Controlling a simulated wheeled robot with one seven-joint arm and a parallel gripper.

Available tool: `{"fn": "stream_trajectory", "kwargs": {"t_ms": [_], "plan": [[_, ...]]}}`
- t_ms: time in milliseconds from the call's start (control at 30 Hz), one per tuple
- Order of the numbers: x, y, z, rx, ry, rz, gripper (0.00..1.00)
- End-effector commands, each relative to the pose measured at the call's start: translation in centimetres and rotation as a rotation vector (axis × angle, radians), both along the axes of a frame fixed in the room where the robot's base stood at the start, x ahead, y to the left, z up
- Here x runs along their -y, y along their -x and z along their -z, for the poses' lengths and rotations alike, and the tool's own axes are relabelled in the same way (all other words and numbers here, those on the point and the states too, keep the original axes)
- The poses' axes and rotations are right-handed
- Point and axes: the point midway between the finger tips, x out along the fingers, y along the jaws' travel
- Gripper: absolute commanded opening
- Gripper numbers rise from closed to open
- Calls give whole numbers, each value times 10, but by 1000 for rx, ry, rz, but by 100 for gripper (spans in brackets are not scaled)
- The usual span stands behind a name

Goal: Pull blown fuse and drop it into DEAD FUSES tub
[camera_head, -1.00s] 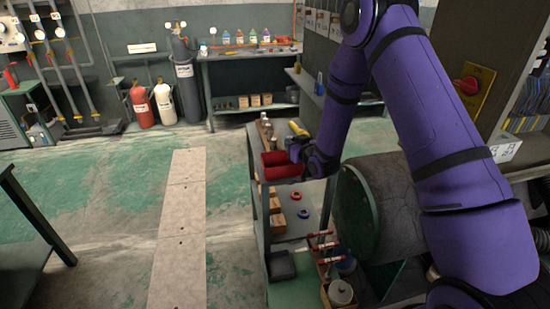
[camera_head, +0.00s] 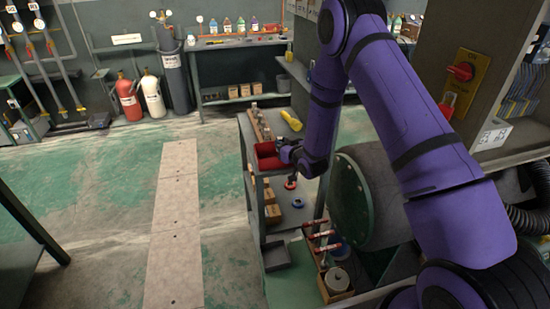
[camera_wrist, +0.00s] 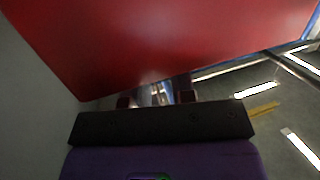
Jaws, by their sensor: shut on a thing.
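A red open tub (camera_head: 268,161) stands on the upper level of the grey cart; no label on it is readable. My gripper (camera_head: 286,153) is at the tub's right rim in the head view, small and partly hidden by my wrist. In the wrist view, a large red wall (camera_wrist: 170,40), apparently the tub's, fills the top, very close to my gripper (camera_wrist: 156,99). The dark fingertips are shut on a small shiny piece (camera_wrist: 157,92), apparently the fuse; its shape is mostly hidden. I cannot tell whether it is over the tub's opening.
The grey cart (camera_head: 249,135) has a yellow torch (camera_head: 291,120) beyond the tub, and red and blue rings (camera_head: 298,203) on a lower level. A cabinet with a red rotary switch (camera_head: 461,71) is at right. Floor left is open.

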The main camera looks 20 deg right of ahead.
Motion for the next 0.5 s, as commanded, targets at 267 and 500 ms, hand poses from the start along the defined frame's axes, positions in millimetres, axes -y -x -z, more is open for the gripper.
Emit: {"fn": "stream_trajectory", "kwargs": {"t_ms": [267, 500], "plan": [[0, 0, 0, 1, 0, 0, 42], [0, 0, 0, 1, 0, 0, 53]]}}
